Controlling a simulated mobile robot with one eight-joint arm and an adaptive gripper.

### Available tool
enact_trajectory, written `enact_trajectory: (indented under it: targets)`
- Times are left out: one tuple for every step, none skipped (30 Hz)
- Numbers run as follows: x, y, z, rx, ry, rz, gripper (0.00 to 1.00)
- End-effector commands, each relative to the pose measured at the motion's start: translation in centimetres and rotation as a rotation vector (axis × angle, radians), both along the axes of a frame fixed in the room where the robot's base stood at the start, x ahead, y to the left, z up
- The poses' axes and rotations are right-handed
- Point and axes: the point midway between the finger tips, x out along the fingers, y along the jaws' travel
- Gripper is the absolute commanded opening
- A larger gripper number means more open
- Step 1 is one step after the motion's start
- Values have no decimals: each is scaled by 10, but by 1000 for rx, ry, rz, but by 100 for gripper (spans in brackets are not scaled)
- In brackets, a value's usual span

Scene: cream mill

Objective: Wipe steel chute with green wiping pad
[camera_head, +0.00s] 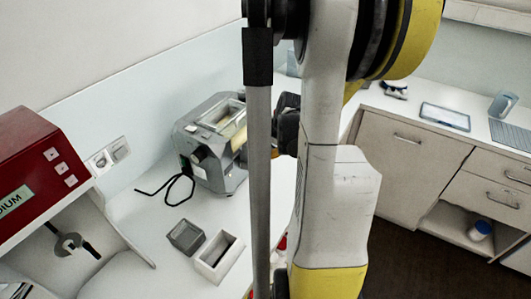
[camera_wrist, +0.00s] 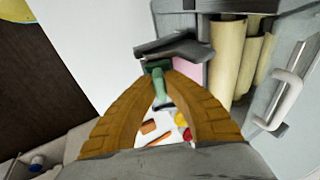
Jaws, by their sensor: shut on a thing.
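In the wrist view, my gripper (camera_wrist: 162,82) has its two orange-brown fingers closed around a green wiping pad (camera_wrist: 158,88). Only a narrow part of the pad shows between the fingertips. The steel chute (camera_wrist: 178,46) is a dark grey angled plate on the front of the roller mill, just beyond the fingertips. The pad's end is very close to the chute's edge; I cannot tell whether they touch. In the head view, the grey mill (camera_head: 207,145) stands on the white counter, and my arm hides the chute, the pad and the gripper's fingers.
Two small open boxes, one grey (camera_head: 186,237) and one whitish (camera_head: 219,258), stand on the counter before the mill. A black cable (camera_head: 170,190) lies beside it. A red machine (camera_head: 38,160) is at left. Small red and yellow items (camera_wrist: 182,120) lie below my fingers.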

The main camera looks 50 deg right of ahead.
Motion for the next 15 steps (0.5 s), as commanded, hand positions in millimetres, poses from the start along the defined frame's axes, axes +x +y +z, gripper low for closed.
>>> enact_trajectory:
  targets:
    - [1,0,-2,0,0,0,0]
    - [1,0,-2,0,0,0,0]
    - [1,0,-2,0,0,0,0]
    - [1,0,-1,0,0,0,0]
    - [1,0,-1,0,0,0,0]
    - [3,0,0,0,0,0,0]
    - [4,0,1,0,0,1,0]
    - [5,0,2,0,0,1,0]
    - [8,0,4,0,0,1,0]
    - [10,1,5,-1,0,2,0]
    - [13,1,7,0,0,3,0]
    - [16,1,8,0,0,3,0]
    - [18,2,10,0,0,2,0]
    - [20,2,10,0,0,1,0]
    - [21,2,11,0,0,1,0]
